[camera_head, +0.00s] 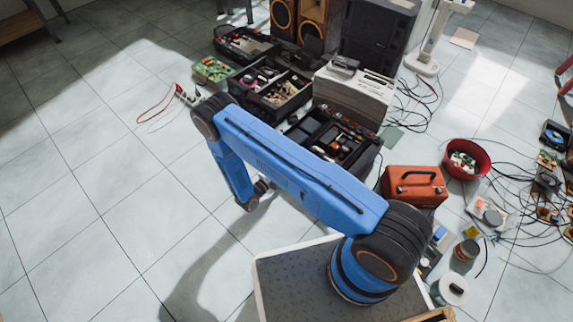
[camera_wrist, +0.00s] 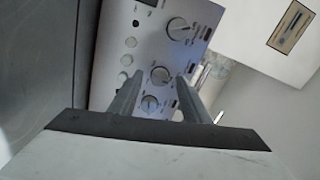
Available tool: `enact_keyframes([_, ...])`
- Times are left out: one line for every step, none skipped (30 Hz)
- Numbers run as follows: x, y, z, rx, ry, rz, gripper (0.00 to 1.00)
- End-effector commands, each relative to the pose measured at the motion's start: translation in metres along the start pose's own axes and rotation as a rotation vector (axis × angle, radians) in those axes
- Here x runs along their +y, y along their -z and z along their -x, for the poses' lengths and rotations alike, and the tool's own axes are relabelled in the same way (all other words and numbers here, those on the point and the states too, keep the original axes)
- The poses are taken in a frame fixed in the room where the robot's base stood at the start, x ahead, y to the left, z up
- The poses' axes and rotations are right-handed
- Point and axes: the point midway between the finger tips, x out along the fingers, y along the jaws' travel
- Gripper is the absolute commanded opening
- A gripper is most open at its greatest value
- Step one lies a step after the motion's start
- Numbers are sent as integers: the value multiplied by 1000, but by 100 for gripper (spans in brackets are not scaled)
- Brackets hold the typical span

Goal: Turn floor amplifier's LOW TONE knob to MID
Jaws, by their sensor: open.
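In the wrist view the amplifier's silver front panel (camera_wrist: 108,60) fills the upper middle. It carries a large knob (camera_wrist: 178,28) at the top, a middle knob (camera_wrist: 160,76) and a lower knob (camera_wrist: 150,103). Their labels are too small to read, so I cannot tell which is LOW TONE. My gripper (camera_wrist: 158,78) is open, its two fingers on either side of the middle knob in the picture. I cannot tell whether they touch it. In the head view my gripper is not clearly visible; my blue arm covers part of the floor.
Small round buttons (camera_wrist: 127,60) line the panel's left. In the head view, open black toolboxes (camera_head: 285,90), a silver box (camera_head: 355,88), an orange case (camera_head: 414,184) and a red bowl (camera_head: 478,152) crowd the floor. Cables lie at right. The tiles at left are mostly clear.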

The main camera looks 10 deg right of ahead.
Motion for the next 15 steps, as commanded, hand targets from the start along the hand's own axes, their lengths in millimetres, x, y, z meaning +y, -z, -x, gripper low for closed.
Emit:
enact_keyframes([0, -1, 8, -3, 1, 0, 43])
enact_keyframes([0, -1, 13, -3, 1, 0, 43])
enact_keyframes([0, -1, 19, -4, 1, 0, 43])
enact_keyframes([0, -1, 24, -4, 1, 0, 43])
enact_keyframes([0, -1, 30, -4, 1, 0, 43])
enact_keyframes([0, -1, 37, -4, 1, 0, 43])
enact_keyframes([0, -1, 42, -4, 1, 0, 43])
enact_keyframes([0, -1, 48, -4, 1, 0, 43])
enact_keyframes([0, -1, 55, -4, 1, 0, 43])
enact_keyframes([0, -1, 60, -4, 1, 0, 43])
enact_keyframes([0, -1, 66, -4, 1, 0, 43])
enact_keyframes([0, -1, 73, -4, 1, 0, 43])
enact_keyframes([0, -1, 79, -4, 1, 0, 43])
enact_keyframes([0, -1, 84, -4, 1, 0, 43])
enact_keyframes([0, -1, 91, -4, 0, 0, 43])
